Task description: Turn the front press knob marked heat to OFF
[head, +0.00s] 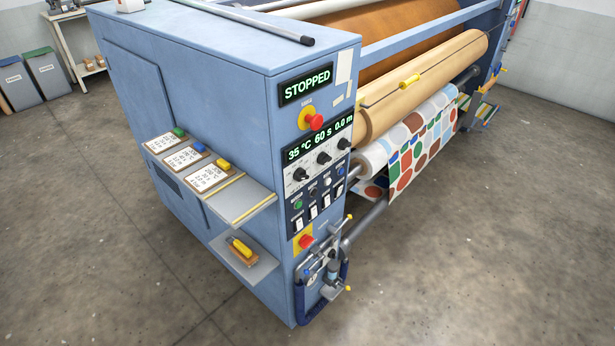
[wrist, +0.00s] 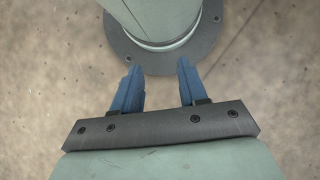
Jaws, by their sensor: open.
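The blue press cabinet (head: 200,95) fills the middle of the head view. Its front control panel (head: 316,185) has three black knobs in a row under a display reading 35 °C, 60 s and 0.0 m. The left knob (head: 300,174) is below the °C reading, the middle knob (head: 323,158) below the seconds, the right knob (head: 343,143) below the metres. Their markings and pointer settings are too small to read. My gripper (wrist: 157,80) is open and empty in the wrist view, its blue fingers above bare floor. It does not show in the head view, apart from the panel.
A STOPPED display (head: 306,86) and red stop button (head: 314,122) are above the knobs. Switches (head: 313,212) and a second red button (head: 305,242) are below. A shelf (head: 245,205) with tagged cards juts out left. A clamp-like fitting (head: 325,270) protrudes low down. Front floor is clear.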

